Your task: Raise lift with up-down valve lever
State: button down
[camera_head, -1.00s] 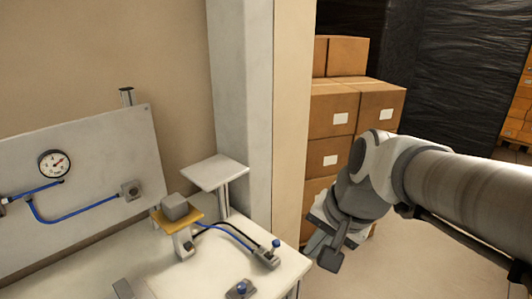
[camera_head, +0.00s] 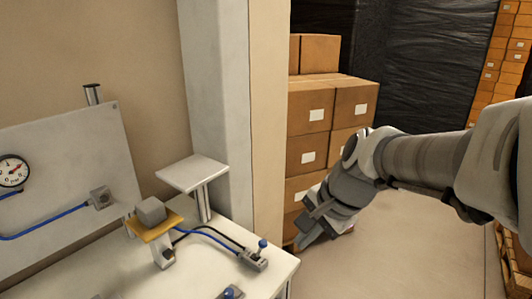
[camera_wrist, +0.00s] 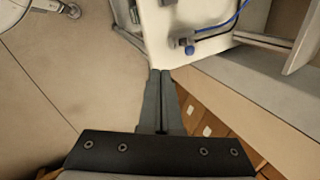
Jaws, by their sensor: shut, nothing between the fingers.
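The lift is a small post with a yellow platform (camera_head: 155,227) on the white bench, and a grey block (camera_head: 150,210) rests on it. A valve with a blue-knobbed lever (camera_head: 262,246) stands near the bench's right edge, joined to the lift by a blue and a black hose. A second blue-knobbed valve (camera_head: 229,293) is partly cut off at the bottom. In the wrist view a blue-knobbed valve (camera_wrist: 189,48) shows beyond the fingertips. My gripper (camera_head: 304,245) is shut and empty, right of the bench and apart from the valves. It also shows in the wrist view (camera_wrist: 160,72).
A white raised plate (camera_head: 193,172) on a post stands behind the lift, before a grey column (camera_head: 215,100). A panel with a gauge (camera_head: 13,171) is at left. Stacked cartons (camera_head: 335,105) stand behind my arm. Open floor (camera_head: 420,240) lies at right.

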aim_at(260, 250)
jog(key=w+a+f+b, duration=0.2)
jog(key=w+a+f, duration=0.3)
jog(key=f, duration=0.3)
jog(key=shift+w+a+f, duration=0.25)
jog(key=shift+w+f, duration=0.05)
jog(key=shift+w, duration=0.25)
jog(key=shift+r+p, duration=0.2)
jog(key=shift+p, duration=0.2)
